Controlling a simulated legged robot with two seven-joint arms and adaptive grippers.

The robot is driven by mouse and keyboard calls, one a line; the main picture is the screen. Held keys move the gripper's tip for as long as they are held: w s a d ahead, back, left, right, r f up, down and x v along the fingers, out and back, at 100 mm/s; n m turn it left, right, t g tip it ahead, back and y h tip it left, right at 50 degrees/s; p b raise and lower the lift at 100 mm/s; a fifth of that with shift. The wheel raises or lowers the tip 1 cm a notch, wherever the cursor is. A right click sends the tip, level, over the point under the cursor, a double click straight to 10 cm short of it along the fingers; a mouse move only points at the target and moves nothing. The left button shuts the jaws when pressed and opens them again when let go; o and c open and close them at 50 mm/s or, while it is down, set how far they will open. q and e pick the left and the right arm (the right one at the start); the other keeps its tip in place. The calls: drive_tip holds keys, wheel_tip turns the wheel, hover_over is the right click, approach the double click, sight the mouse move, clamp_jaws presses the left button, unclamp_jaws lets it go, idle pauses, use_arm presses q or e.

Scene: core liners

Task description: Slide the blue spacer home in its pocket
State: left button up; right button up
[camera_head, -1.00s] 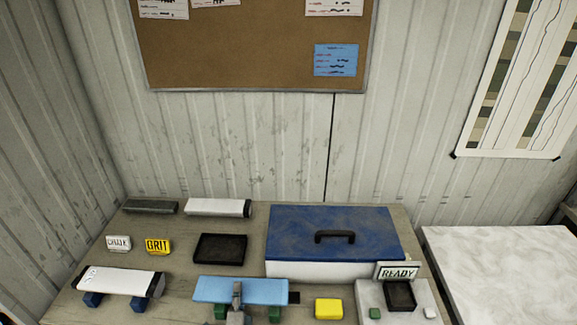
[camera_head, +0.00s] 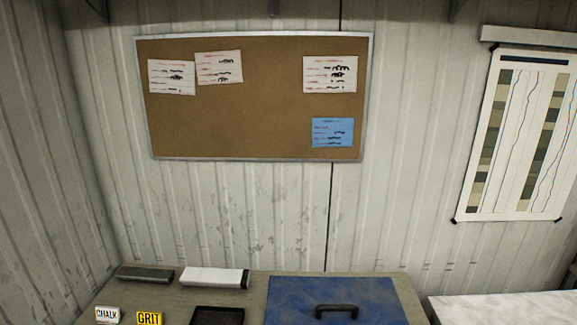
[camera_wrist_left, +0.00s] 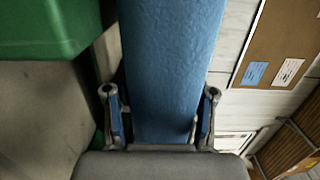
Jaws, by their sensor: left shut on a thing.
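In the left wrist view my left gripper (camera_wrist_left: 160,118) is shut on a long blue piece (camera_wrist_left: 172,60), one finger on each side. The piece runs away from the palm to the top edge of that view. I cannot tell from its shape whether it is the blue spacer. A green block (camera_wrist_left: 45,25) is close by at its upper left. The head view is tilted up and shows neither gripper, nor the held piece, nor any pocket I can identify. My right gripper is in no view.
In the head view a blue-lidded box (camera_head: 290,300) stands on the bench. Left of it are a black tray (camera_head: 215,317), a white liner (camera_head: 210,276), a grey bar (camera_head: 145,274), and CHALK (camera_head: 107,315) and GRIT (camera_head: 149,319) blocks. A corkboard (camera_head: 230,120) hangs behind.

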use_arm(q)
wheel_tip(320, 180, up, 2)
drive_tip(key=shift+r+p, duration=0.1)
drive_tip(key=shift+p, duration=0.5)
drive_tip(key=shift+d+r+p, duration=0.1)
drive_tip(key=shift+r+p, duration=0.25)
drive_tip(key=shift+r, duration=0.05)
drive_tip(key=shift+d+r+p, duration=0.15)
drive_tip(key=shift+r+p, duration=0.7)
drive_tip(key=shift+r, duration=0.1)
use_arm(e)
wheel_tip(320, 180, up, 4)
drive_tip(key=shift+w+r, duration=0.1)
